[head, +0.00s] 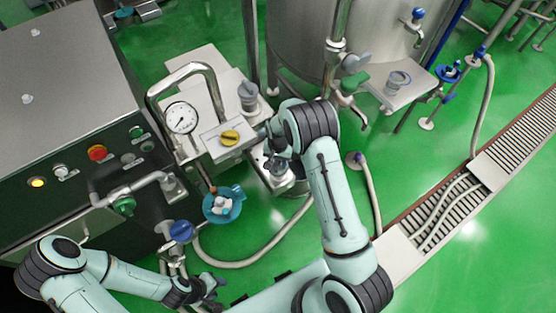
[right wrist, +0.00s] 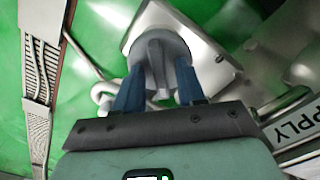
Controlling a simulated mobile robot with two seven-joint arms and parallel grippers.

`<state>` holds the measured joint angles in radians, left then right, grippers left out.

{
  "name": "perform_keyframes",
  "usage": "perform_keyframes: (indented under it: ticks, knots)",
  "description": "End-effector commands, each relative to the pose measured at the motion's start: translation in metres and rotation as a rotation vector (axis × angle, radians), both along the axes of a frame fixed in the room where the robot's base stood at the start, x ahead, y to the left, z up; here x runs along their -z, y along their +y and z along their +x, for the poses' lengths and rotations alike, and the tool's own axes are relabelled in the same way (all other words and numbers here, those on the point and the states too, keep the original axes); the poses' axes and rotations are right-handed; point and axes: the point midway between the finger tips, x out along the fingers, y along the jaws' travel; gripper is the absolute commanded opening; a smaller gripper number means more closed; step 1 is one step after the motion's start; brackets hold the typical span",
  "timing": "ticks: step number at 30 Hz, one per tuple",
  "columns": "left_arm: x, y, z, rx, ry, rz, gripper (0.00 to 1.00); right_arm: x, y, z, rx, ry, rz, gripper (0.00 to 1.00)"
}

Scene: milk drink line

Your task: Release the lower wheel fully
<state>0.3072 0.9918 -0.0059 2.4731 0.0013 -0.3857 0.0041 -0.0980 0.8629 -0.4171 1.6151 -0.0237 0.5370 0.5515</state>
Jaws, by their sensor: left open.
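A grey wheel (right wrist: 154,50) with a raised crossbar sits on a metal plate in the right wrist view. I take it for the lower wheel; in the head view it is largely covered by my right wrist. My right gripper (right wrist: 158,72) has its two blue fingers spread on either side of the crossbar, with gaps visible, so it is not clamped. Whether the fingertips touch the wheel's rim I cannot tell. My left gripper (head: 211,287) is open and empty, low in the head view near hoses. Another grey wheel (head: 248,93) stands higher on the metal stand.
A blue valve (head: 223,204) and hoses lie between my arms. A large steel tank (head: 305,50) stands behind.

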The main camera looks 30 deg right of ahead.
Motion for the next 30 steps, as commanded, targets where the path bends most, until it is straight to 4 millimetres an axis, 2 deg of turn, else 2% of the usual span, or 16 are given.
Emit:
perform_keyframes:
  ticks: [3, 5, 6, 7, 20, 30]
  knots:
    - [0.000, 0.000, 0.000, 0.000, 0.000, 0.000, 0.43, 0.000, 0.000, 0.000, 0.000, 0.000, 0.000, 0.39]
    - [0.000, 0.000, 0.000, 0.000, 0.000, 0.000, 0.43, 0.000, 0.000, 0.000, 0.000, 0.000, 0.000, 0.20]
    - [0.000, 0.000, 0.000, 0.000, 0.000, 0.000, 0.43, 0.000, 0.000, 0.000, 0.000, 0.000, 0.000, 0.07]
    - [0.000, 0.000, 0.000, 0.000, 0.000, 0.000, 0.43, 0.000, 0.000, 0.000, 0.000, 0.000, 0.000, 0.00]
    - [0.004, 0.000, -0.004, 0.000, 0.004, 0.000, 0.43, 0.001, 0.000, -0.001, -0.054, 0.001, 0.000, 0.00]
    - [0.020, 0.000, -0.017, 0.000, 0.019, 0.000, 0.43, 0.002, 0.000, -0.001, -0.293, 0.000, 0.000, 0.00]
